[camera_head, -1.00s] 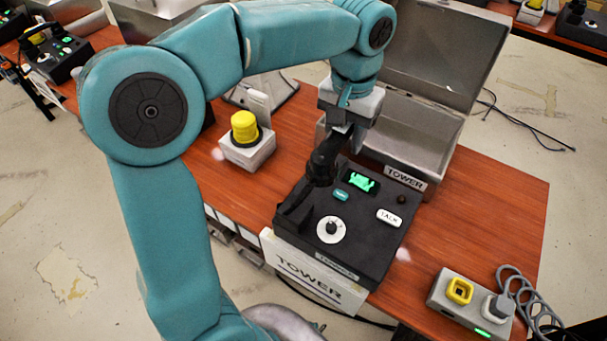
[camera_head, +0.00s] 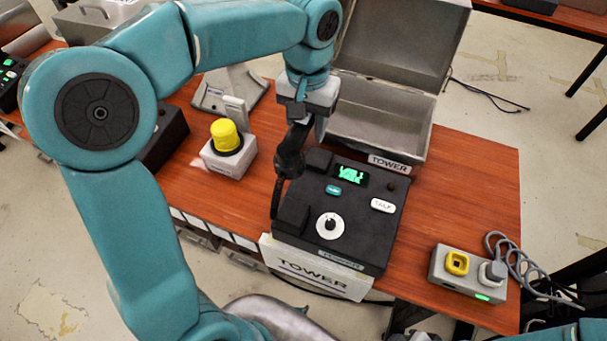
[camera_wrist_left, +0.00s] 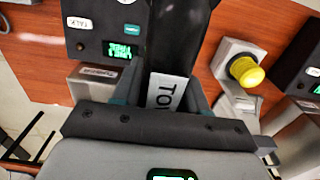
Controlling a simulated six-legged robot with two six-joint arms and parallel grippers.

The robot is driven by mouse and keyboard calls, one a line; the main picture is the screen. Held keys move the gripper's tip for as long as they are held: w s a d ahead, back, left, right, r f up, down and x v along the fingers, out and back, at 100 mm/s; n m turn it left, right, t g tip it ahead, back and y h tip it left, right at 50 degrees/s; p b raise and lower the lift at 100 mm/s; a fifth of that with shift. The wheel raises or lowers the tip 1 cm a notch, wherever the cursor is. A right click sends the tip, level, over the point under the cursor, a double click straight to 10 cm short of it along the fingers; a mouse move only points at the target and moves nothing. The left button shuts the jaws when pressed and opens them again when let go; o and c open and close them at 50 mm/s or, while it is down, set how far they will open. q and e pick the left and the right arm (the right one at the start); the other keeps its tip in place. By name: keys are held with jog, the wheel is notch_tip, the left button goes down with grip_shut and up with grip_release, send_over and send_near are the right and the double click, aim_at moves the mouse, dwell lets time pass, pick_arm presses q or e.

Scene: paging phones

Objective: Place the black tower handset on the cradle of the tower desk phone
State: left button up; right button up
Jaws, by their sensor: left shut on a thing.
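The tower desk phone (camera_head: 365,225) is a black box with a green screen, a white TALK key and a round dial, on the red-brown table. Its cradle (camera_head: 292,214) is the raised part along its left side. My left gripper (camera_head: 298,118) is shut on the black tower handset (camera_head: 290,160), held near the phone's left edge, its long axis roughly upright in the head view. The gap to the cradle cannot be told. In the left wrist view the handset (camera_wrist_left: 166,60) lies between the fingers, with a white label partly hidden. My right gripper is out of view.
An open grey metal case (camera_head: 385,115) with a TOWER label stands behind the phone. A yellow-button box (camera_head: 228,150) is to the left. A grey socket box (camera_head: 465,275) with a cable sits at the front right. A TOWER sign (camera_head: 318,275) hangs at the front edge.

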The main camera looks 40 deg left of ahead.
pick_arm(q)
notch_tip(320, 180, down, 16)
jog(key=shift+w+f, duration=0.1)
jog(key=shift+w, duration=0.05)
jog(key=shift+b, duration=0.35)
jog(key=o, duration=1.2)
jog(key=shift+f, duration=0.1)
